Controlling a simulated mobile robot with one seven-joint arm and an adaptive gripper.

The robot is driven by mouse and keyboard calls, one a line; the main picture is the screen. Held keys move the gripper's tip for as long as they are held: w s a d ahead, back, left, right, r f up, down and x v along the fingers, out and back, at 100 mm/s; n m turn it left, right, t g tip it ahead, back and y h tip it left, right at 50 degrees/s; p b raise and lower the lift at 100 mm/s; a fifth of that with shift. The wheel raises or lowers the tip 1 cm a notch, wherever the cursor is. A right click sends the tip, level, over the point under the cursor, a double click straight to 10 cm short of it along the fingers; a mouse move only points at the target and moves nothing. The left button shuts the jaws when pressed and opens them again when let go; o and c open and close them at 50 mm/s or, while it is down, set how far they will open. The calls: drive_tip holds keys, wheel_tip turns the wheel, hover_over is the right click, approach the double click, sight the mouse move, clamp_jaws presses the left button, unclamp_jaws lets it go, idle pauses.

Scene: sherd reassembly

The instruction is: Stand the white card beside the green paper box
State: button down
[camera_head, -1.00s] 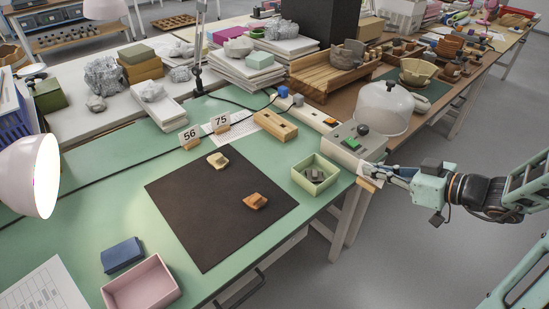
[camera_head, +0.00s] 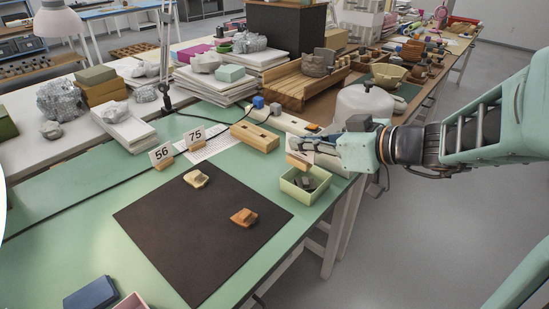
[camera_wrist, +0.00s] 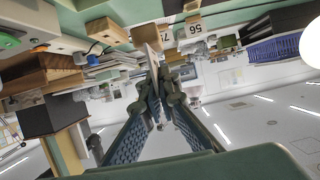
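The white card (camera_head: 306,145) has a small wooden foot (camera_head: 298,161) at its lower edge. My gripper (camera_head: 302,146) is shut on the card and holds it above the back rim of the green paper box. In the wrist view, the card (camera_wrist: 154,58) shows nearly edge-on between my fingertips (camera_wrist: 160,75), with its wooden foot (camera_wrist: 144,33) beyond them. The green paper box (camera_head: 291,191) stands open at the right edge of the green table, with dark pieces (camera_head: 307,182) inside. My fingers partly hide the card's face.
Number cards 56 (camera_head: 161,153) and 75 (camera_head: 196,137) stand on wooden feet to the left. A wooden block (camera_head: 254,137) lies behind the box. A black mat (camera_head: 190,235) with two sherds lies in front-left. A clear dome (camera_head: 362,104) stands at the back right.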

drive_tip(key=w+a+f, duration=0.2)
drive_tip(key=w+f, duration=0.1)
drive_tip(key=w, duration=0.1)
drive_tip(key=w+a+f+b, duration=0.1)
drive_tip(key=w+a+f, duration=0.1)
drive_tip(key=w+f, duration=0.1)
drive_tip(key=w+a+f, duration=0.2)
drive_tip(key=w+f, duration=0.1)
drive_tip(key=w, duration=0.1)
drive_tip(key=shift+w+a+f+b, duration=0.1)
drive_tip(key=shift+w+a+b, duration=0.15)
drive_tip(key=shift+w+b, duration=0.1)
drive_tip(key=f, duration=0.3)
drive_tip(key=shift+w+a+f+b, duration=0.15)
drive_tip(key=shift+w+b, duration=0.1)
drive_tip(key=shift+b, duration=0.15)
drive_tip(key=shift+f, duration=0.2)
drive_tip(key=shift+f+b, duration=0.2)
drive_tip(key=shift+b, duration=0.25)
drive_tip(key=c, duration=2.2)
unclamp_jaws()
drive_tip(key=shift+r, duration=0.1)
drive_tip(key=shift+o, duration=0.2)
drive_tip(key=shift+r+p, duration=0.15)
drive_tip(key=shift+p, duration=0.2)
